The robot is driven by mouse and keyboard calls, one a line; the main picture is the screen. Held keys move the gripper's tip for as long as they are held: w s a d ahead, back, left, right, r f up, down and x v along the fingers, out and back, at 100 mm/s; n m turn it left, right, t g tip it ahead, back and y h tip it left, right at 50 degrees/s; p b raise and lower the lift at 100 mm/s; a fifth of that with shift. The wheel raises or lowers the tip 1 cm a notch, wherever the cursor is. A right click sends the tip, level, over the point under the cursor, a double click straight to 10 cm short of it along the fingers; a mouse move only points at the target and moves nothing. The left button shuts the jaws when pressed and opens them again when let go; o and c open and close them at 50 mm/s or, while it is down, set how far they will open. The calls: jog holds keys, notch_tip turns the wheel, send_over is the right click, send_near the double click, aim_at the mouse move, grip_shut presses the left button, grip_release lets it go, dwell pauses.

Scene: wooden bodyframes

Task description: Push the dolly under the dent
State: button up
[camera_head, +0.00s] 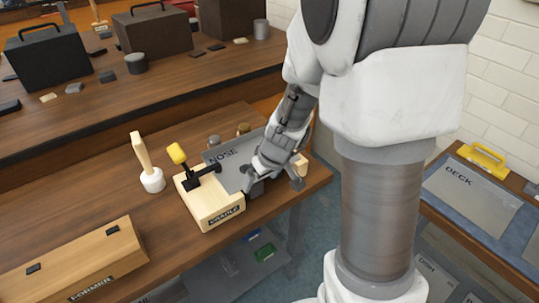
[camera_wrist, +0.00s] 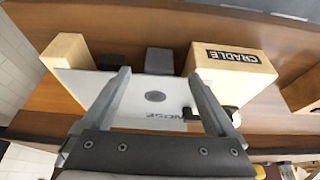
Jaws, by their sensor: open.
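The grey nose panel (camera_head: 226,170) lies across the wooden cradle (camera_head: 220,207) on the bench. In the wrist view, a dark round mark, seemingly the dent (camera_wrist: 155,96), lies mid-panel. A dark grey block, seemingly the dolly (camera_wrist: 159,60), stands at the panel's edge between the two cradle blocks. My gripper (camera_wrist: 159,74) is open, its fingers spread on both sides of the dolly and the dent. I cannot tell whether it touches anything. In the head view my gripper (camera_head: 273,183) hangs over the cradle's front and hides part of the panel.
A yellow-handled clamp (camera_head: 190,165) holds the panel's left side. A white mallet (camera_head: 152,179) stands left of the cradle, and a wooden former (camera_head: 72,263) lies at the front left.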

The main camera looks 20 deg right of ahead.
jog(key=p+v, duration=0.3)
jog(key=v, duration=0.7)
jog(key=shift+r, duration=0.2)
jog(key=s+a+r+m+t+h+p, duration=0.1)
jog(key=s+r+m+p, duration=0.2)
jog(key=s+r, duration=1.2)
notch_tip(320, 180, up, 2)
jog(key=shift+s+a, duration=0.2)
jog(key=shift+a, duration=0.2)
